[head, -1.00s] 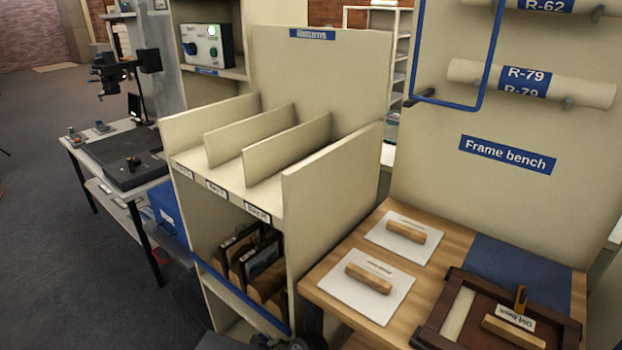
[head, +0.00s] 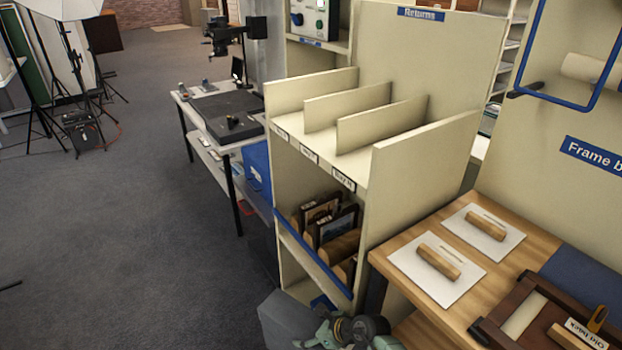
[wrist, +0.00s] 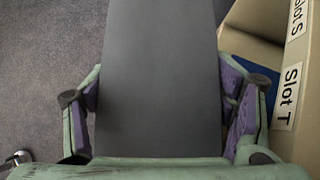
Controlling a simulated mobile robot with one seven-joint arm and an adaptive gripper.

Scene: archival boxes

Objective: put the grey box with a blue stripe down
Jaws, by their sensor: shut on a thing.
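A plain dark grey box (wrist: 158,60) fills the middle of the wrist view, between the purple pads of my green gripper (wrist: 160,98). My gripper is shut on it. In the head view the grey box (head: 284,322) shows at the bottom edge, beside my gripper and wrist (head: 345,332), in front of the lower part of the returns shelf. No blue stripe shows on the faces I see. The box's underside is hidden, so I cannot tell if it touches anything.
The returns shelf (head: 415,160) has empty divided slots on top and framed pictures (head: 335,222) below. Labels Slot S and Slot T (wrist: 287,97) are close on the right in the wrist view. The frame bench (head: 545,243) stands right. Open floor (head: 130,215) lies left.

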